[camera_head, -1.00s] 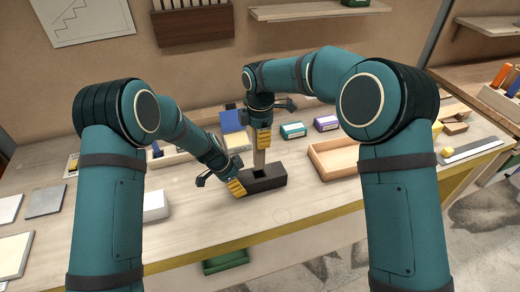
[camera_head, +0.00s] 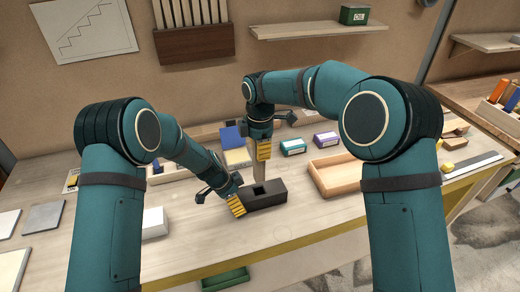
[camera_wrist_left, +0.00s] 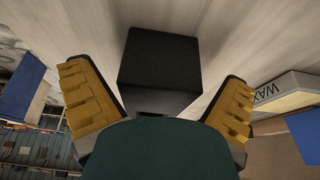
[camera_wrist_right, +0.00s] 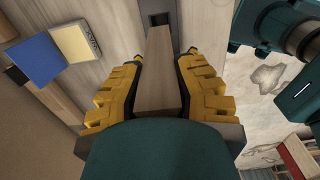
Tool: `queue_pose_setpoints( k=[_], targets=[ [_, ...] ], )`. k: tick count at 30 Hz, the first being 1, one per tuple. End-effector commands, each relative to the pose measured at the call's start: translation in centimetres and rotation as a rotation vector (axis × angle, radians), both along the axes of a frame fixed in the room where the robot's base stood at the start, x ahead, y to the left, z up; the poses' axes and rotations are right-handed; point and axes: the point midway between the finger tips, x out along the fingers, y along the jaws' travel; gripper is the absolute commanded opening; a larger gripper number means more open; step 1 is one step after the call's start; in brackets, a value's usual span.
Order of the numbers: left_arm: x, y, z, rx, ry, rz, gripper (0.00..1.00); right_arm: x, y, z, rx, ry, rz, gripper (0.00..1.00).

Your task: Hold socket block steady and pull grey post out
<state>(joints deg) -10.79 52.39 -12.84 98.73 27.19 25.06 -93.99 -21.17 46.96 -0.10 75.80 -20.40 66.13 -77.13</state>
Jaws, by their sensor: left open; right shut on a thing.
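The black socket block (camera_head: 270,196) lies on the bench, its dark square hole showing in its top. My right gripper (camera_head: 263,151) is shut on the grey post (camera_head: 259,168), held upright above the bench. In the right wrist view the post (camera_wrist_right: 158,75) sits between the fingers (camera_wrist_right: 158,82), its far end clear of the block's hole (camera_wrist_right: 160,18). My left gripper (camera_head: 236,206) is open at the block's left end. In the left wrist view the block's end (camera_wrist_left: 160,65) lies ahead between the fingers (camera_wrist_left: 160,100), with gaps on both sides.
A wooden tray (camera_head: 318,181) stands right of the block. A white block (camera_head: 154,222) sits to the left. The bench front before the block is clear.

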Motion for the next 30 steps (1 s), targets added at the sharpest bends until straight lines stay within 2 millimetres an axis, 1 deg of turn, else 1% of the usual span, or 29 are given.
queue_pose_setpoints(
  k=[5,30],
  targets=[
    [0.0,0.1,0.1,0.000,0.000,0.000,1.00,0.0,0.0,0.0,0.000,0.000,0.000,0.00],
    [-0.4,1.4,3.6,-0.001,0.000,0.000,1.00,0.0,0.0,0.0,0.000,0.000,0.000,0.00]
  ],
)
